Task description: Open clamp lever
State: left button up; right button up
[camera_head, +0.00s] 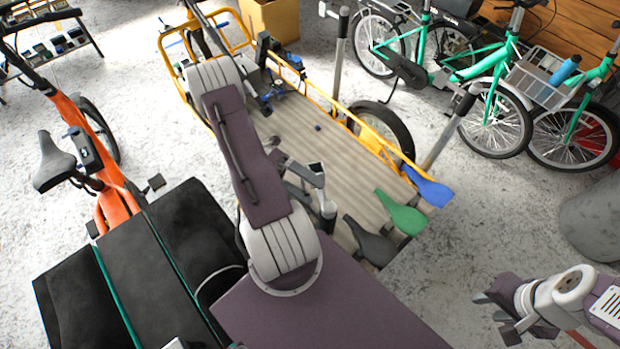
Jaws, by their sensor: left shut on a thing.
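My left arm reaches over the wooden cargo bed (340,140). My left gripper (312,182) shows beside the arm's purple link, its grey fingers closed at a small dark upright part (328,212) that I take for the clamp lever. The arm hides much of this spot, so the lever's exact angle cannot be told. My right gripper (497,315) is at the lower right, away from the bike, with its dark fingers apart and nothing visible between them.
Blue (427,186), green (401,214) and dark (369,241) paddle-shaped pieces stick out from the bed's near end. Two grey posts (340,60) (448,127) stand along its right side. An orange bike (95,150) stands left, green bikes (490,75) at upper right. Open floor lies at right.

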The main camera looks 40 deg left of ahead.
pick_arm(q)
jog(key=shift+s+d+r, duration=0.35)
jog(key=shift+s+r, duration=0.1)
jog(key=shift+s, duration=0.2)
jog(key=shift+s+a+p, duration=0.1)
jog(key=shift+s+p, duration=0.85)
jog(key=shift+s, duration=2.3)
jog(key=c, duration=0.5)
jog(key=shift+s, duration=0.4)
jog(key=shift+c, duration=0.8)
jog(key=shift+s+a+f, duration=0.1)
jog(key=shift+s+f, duration=0.1)
jog(key=shift+s, duration=0.85)
pick_arm(e)
jog(key=shift+s+d+r, duration=0.1)
jog(key=shift+d+r, duration=0.15)
jog(key=shift+r, duration=0.4)
jog(key=shift+s+d+r, duration=0.1)
jog(key=shift+d+r, duration=0.15)
jog(key=shift+r, duration=0.35)
